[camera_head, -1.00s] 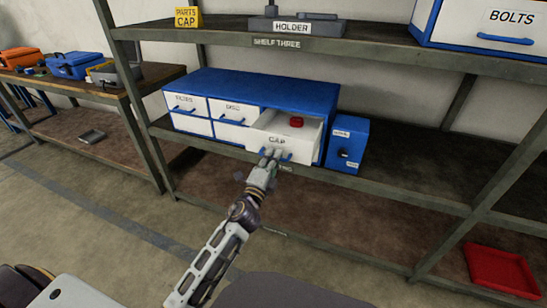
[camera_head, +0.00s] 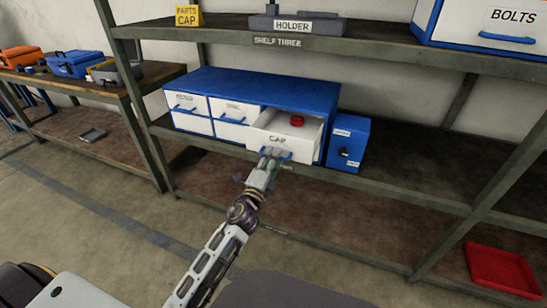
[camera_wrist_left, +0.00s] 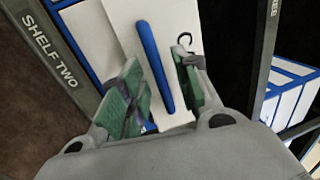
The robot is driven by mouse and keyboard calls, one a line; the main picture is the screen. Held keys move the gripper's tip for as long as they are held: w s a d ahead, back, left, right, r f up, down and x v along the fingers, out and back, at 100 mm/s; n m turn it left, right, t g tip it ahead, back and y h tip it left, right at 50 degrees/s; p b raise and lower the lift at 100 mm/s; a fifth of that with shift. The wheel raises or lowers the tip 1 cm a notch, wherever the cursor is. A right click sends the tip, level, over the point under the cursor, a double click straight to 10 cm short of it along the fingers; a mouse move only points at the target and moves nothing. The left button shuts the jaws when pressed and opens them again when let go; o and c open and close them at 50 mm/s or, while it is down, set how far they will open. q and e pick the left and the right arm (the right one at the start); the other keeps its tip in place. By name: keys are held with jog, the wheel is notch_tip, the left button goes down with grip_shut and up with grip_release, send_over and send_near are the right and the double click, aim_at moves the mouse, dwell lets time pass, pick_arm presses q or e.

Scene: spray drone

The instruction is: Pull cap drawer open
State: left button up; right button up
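The white CAP drawer (camera_head: 282,147) stands pulled out from the lower right of the blue drawer cabinet (camera_head: 262,88). A red cap (camera_head: 297,120) lies inside it. My left gripper (camera_head: 272,156) is at the front of this drawer, by its blue handle (camera_head: 290,154). In the left wrist view, the blue handle (camera_wrist_left: 149,55) runs between the green-padded fingers of the left gripper (camera_wrist_left: 158,88), which are spread with gaps beside it. The fingers hide part of the handle in the head view. My right gripper is not in view.
A small blue box (camera_head: 347,143) stands right of the cabinet on the same shelf. A shelf post (camera_head: 142,120) rises to the left. A red tray (camera_head: 500,268) lies low at the right. The shelf right of the blue box is clear.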

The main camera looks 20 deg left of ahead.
pick_arm(q)
jog(key=s+f, duration=0.1)
jog(key=s, duration=0.5)
jog(key=shift+s+a+f, duration=0.15)
jog(key=shift+s, duration=0.05)
dwell(0.4)
jog(key=shift+a, duration=0.1)
dwell(0.4)
